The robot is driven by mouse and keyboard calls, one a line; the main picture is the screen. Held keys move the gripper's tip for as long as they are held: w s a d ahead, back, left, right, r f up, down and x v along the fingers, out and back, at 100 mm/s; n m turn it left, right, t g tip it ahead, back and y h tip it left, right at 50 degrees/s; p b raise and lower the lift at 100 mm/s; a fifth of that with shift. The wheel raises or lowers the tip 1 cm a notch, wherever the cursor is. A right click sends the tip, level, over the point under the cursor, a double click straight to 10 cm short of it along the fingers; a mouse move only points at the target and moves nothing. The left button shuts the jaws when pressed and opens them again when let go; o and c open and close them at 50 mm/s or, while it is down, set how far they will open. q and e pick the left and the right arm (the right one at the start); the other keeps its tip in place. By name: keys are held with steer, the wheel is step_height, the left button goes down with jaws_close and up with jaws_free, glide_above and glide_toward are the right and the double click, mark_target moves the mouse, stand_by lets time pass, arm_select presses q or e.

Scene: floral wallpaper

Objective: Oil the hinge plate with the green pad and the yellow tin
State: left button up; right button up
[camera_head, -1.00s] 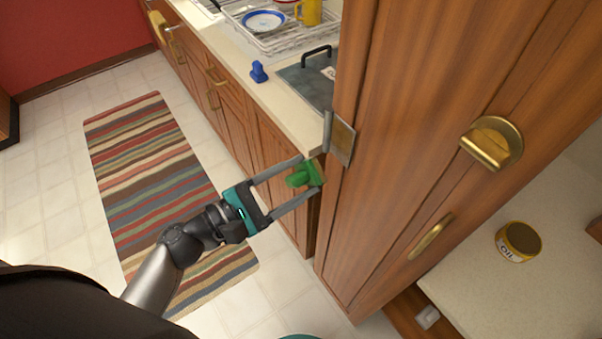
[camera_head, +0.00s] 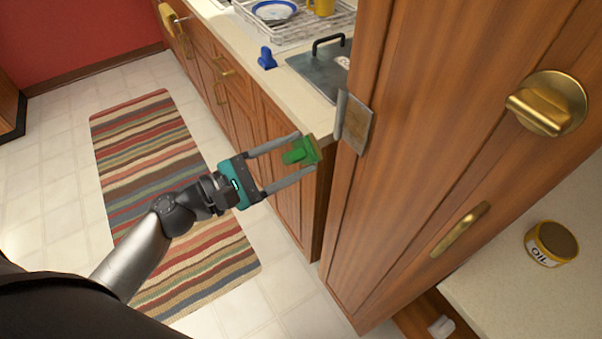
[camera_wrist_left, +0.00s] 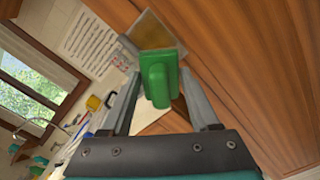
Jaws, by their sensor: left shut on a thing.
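The green pad (camera_head: 301,151) is held between the fingers of my left gripper (camera_head: 306,152), which is shut on its handle. It also shows in the left wrist view (camera_wrist_left: 158,78). The hinge plate (camera_head: 356,124), a brownish panel with a grey metal edge, is on the side of the tall wooden cabinet, up and right of the pad. In the left wrist view the plate (camera_wrist_left: 152,30) is just beyond the pad, which covers part of it; a small gap or contact cannot be told. The yellow tin (camera_head: 551,243), labelled OIL, stands on the pale surface at right. My right gripper is out of view.
The tall wooden cabinet (camera_head: 420,150) with brass handles stands between the pad and the tin. Left of it, the counter holds a blue object (camera_head: 267,58), a grey board with a black handle (camera_head: 322,68) and a dish rack (camera_head: 290,30). A striped rug (camera_head: 150,150) lies on the floor.

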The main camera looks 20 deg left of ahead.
mark_target(295, 147)
arm_select(q)
steer(key=f+b, duration=0.1)
steer(key=w+a+b, duration=0.1)
steer(key=b, duration=0.1)
steer(key=shift+w+a+f, duration=0.2)
steer(key=shift+w+f, duration=0.1)
steer(key=shift+f, duration=0.1)
steer(key=shift+w+a+b, duration=0.15)
steer(key=shift+b, duration=0.15)
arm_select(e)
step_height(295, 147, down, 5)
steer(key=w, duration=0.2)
arm_select(q)
steer(key=shift+w+d+r+p, duration=0.2)
steer(key=shift+w+d+p, duration=0.2)
steer(key=shift+w, duration=0.25)
steer(key=shift+p+x, duration=0.35)
steer(key=shift+x, duration=0.55)
steer(key=shift+p+x, duration=0.35)
steer(key=shift+x, duration=1)
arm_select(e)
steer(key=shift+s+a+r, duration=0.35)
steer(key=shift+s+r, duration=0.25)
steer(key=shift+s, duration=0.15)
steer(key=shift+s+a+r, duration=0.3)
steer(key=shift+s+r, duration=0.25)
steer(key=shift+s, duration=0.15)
